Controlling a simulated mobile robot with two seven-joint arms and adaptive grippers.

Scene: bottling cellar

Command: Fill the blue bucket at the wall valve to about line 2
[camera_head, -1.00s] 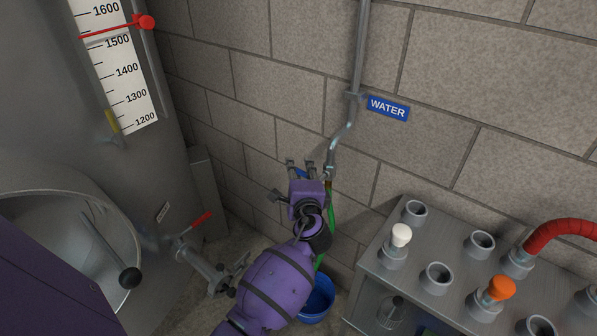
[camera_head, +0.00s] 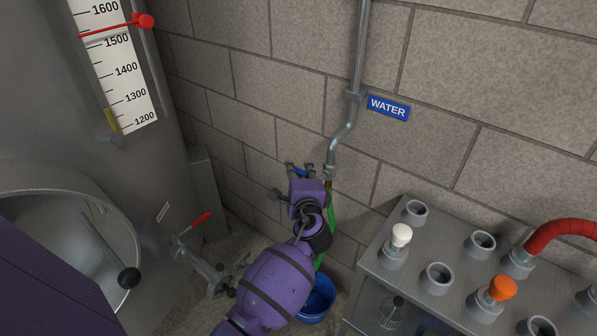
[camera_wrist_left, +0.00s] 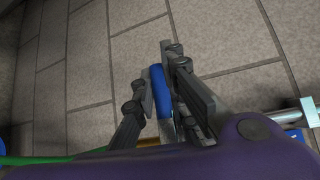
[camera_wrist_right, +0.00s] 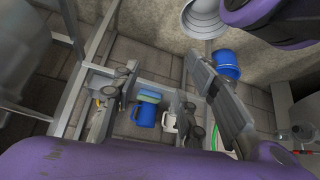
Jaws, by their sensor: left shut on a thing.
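The blue bucket (camera_head: 318,300) stands on the floor below the wall valve, partly hidden by my left arm. It also shows in the right wrist view (camera_wrist_right: 228,64). Its lines and water level cannot be made out. A green hose (camera_head: 332,217) runs down from the valve toward the bucket. My left gripper (camera_head: 299,167) is at the valve, shut on its blue handle (camera_wrist_left: 161,90), which lies between the fingers in the left wrist view. My right gripper (camera_wrist_right: 160,72) is seen only in its own wrist view, fingers apart and empty.
A WATER sign (camera_head: 388,107) is on the block wall beside the pipe (camera_head: 360,50). A tank with a red-handled valve (camera_head: 200,220) stands at left. A bench with pipe stubs (camera_head: 437,277) is at right.

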